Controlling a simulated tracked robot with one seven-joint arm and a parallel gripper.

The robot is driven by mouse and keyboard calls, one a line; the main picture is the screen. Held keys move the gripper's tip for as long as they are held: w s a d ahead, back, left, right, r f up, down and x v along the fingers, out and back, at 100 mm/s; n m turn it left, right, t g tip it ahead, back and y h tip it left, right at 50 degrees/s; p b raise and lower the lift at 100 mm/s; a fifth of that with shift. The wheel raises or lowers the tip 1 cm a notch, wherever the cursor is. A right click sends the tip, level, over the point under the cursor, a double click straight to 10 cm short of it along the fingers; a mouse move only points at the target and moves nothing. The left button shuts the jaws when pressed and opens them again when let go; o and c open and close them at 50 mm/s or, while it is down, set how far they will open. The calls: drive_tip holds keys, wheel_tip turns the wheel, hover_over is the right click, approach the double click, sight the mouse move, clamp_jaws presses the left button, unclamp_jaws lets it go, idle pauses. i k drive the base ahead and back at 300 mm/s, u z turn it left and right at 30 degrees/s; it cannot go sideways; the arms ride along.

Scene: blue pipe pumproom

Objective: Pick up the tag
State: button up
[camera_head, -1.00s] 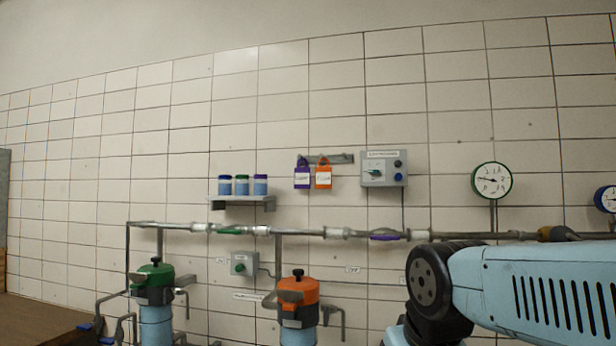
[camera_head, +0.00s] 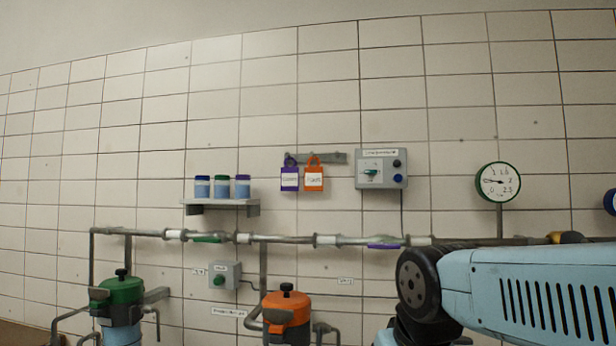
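A purple tag (camera_head: 289,179) with a white label hangs on a grey wall rack (camera_head: 330,158). An orange tag (camera_head: 314,179) with a white label hangs just to its right on the same rack. The writing on both is too small to read surely. My arm shows at the lower right, below and to the right of the tags and well apart from them. My gripper is out of view.
A grey control box (camera_head: 382,169) is right of the tags. A pipe (camera_head: 284,239) runs below, above a green-topped pump (camera_head: 120,291) and an orange-topped pump (camera_head: 287,308). A gauge (camera_head: 498,182) hangs at right.

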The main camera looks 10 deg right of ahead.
sight(313, 176)
drive_tip(key=z, duration=1.3)
drive_tip(key=i, duration=0.1)
drive_tip(key=u, duration=2.6)
drive_tip(key=k, duration=0.85)
drive_tip(key=z, duration=0.95)
drive_tip(key=i, duration=0.95)
